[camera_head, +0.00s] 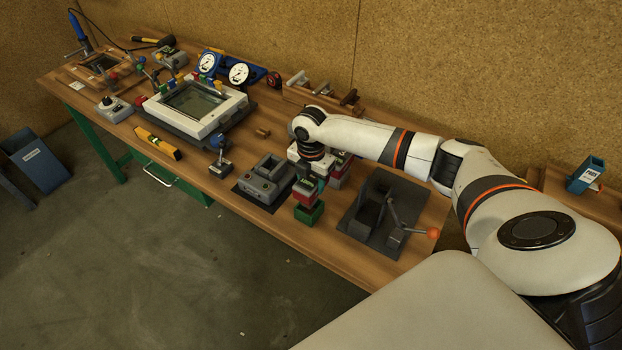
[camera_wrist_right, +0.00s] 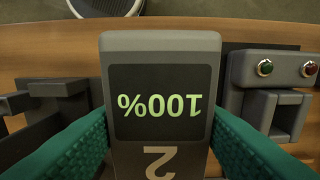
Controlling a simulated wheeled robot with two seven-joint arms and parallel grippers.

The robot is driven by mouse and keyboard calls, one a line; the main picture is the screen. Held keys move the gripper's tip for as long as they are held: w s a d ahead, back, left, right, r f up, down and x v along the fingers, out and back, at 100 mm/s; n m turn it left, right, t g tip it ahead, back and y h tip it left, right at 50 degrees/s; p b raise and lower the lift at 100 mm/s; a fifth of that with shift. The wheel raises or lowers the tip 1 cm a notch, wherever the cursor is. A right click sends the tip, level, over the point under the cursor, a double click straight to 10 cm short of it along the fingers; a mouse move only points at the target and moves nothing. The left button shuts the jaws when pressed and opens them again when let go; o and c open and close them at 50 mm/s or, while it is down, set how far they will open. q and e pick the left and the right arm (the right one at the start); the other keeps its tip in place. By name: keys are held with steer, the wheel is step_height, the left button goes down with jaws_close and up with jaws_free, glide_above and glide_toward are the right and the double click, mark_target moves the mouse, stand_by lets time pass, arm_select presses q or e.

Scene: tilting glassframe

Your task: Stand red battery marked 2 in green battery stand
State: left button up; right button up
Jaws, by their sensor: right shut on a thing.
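The battery marked 2 (camera_head: 304,197) shows a red lower part in the head view. In the right wrist view its grey face (camera_wrist_right: 160,44) fills the middle, with a dark screen reading 100% and a 2 below it. My right gripper (camera_head: 311,181) is shut on the battery; its teal fingers press on both sides. The green battery stand (camera_head: 308,213) is directly below the battery near the table's front edge. The battery looks upright over it; I cannot tell whether its base is inside. The left gripper is not in view.
A grey device with buttons (camera_head: 264,181) is left of the stand. A dark fixture with an orange-knobbed lever (camera_head: 388,220) is to its right. More red and grey blocks (camera_head: 341,166) stand behind, partly hidden by my arm. A glass frame (camera_head: 195,105) lies further left.

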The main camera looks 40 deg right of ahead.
steer(key=shift+r+p, duration=0.1)
steer(key=shift+p, duration=0.45)
stand_by(0.8)
steer(key=shift+f+b, duration=1.8)
steer(key=shift+f, duration=1)
steer(key=o, duration=1.2)
steer(key=shift+o, duration=0.2)
step_height(320, 180, up, 11)
steer(key=b, duration=0.3)
steer(key=shift+f, duration=0.2)
steer(key=shift+r, duration=0.7)
steer(key=shift+a+f, duration=0.1)
